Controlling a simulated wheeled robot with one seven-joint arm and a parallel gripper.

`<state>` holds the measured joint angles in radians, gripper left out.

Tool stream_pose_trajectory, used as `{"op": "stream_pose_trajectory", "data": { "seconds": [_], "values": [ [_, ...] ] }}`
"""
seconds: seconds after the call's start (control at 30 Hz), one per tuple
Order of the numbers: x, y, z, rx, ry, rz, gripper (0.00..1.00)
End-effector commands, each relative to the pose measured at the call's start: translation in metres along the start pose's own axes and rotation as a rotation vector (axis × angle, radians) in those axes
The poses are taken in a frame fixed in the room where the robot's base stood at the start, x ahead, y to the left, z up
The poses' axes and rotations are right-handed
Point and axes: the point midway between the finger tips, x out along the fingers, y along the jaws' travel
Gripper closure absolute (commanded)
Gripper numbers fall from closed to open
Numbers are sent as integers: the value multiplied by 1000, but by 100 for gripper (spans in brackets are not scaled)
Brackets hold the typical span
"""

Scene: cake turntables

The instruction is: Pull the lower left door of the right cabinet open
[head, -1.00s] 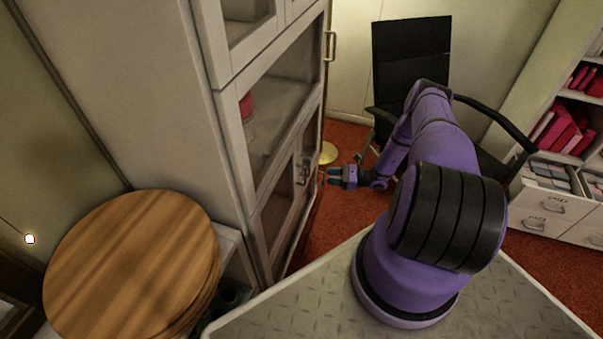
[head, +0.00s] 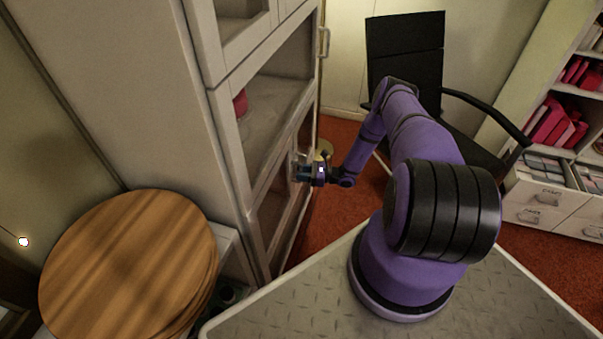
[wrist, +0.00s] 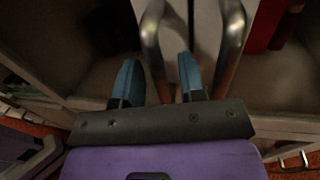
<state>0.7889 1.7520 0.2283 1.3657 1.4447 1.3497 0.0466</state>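The cabinet (head: 205,150) stands left of my arm, with glazed doors facing right. Its lower doors (head: 275,212) appear shut. In the wrist view two curved metal handles stand side by side where the doors meet: the left handle (wrist: 152,45) and the right handle (wrist: 233,45). My gripper (head: 298,170) is at the lower doors' handles. In the wrist view my gripper (wrist: 157,80) is open, its blue fingers on either side of the left handle, with gaps visible. The right handle is outside the fingers. The left door's glass (wrist: 65,45) shows left of the handles.
A black office chair (head: 405,60) stands behind my arm. A round wooden turntable (head: 130,265) is at the lower left. Shelves with drawers (head: 545,205) stand at the right. Red floor (head: 340,215) is open between the cabinet and my base.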

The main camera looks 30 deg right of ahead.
Motion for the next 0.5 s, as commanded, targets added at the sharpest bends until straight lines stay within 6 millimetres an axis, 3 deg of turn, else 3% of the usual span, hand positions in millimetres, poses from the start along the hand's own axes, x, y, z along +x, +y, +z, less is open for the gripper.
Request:
{"op": "stream_pose_trajectory", "data": {
  "seconds": [0.3,0.43,0.5],
  "values": [
    [2,0,0,0,0,0,65],
    [2,0,0,0,0,0,95],
    [2,0,0,0,-1,0,100]
  ]
}}
